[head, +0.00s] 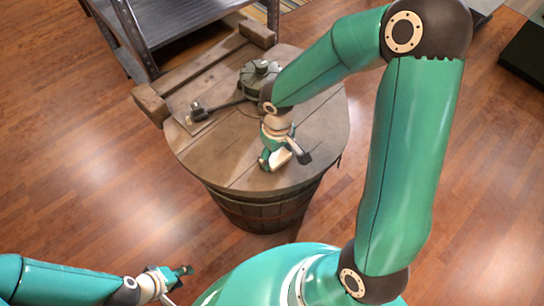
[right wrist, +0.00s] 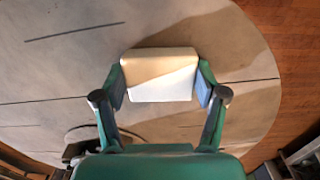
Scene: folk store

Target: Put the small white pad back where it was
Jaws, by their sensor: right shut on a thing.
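The small white pad (right wrist: 162,75) is a cream-white block. In the right wrist view it sits between the two fingertips of my right gripper (right wrist: 162,90), which are shut on its left and right sides. In the head view the right gripper (head: 284,157) is over the front middle of a round wooden barrel top (head: 315,120), with the pad (head: 280,160) partly hidden by the fingers. I cannot tell whether the pad touches the wood. My left gripper (head: 178,283) is at the lower left, open and empty, away from the barrel.
A dark-handled tool (head: 215,106) and a round greenish device (head: 258,76) are on the back of the barrel top. A wooden plank frame (head: 205,70) borders it behind. A grey metal shelf (head: 170,30) stands further back. The front right of the top is clear.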

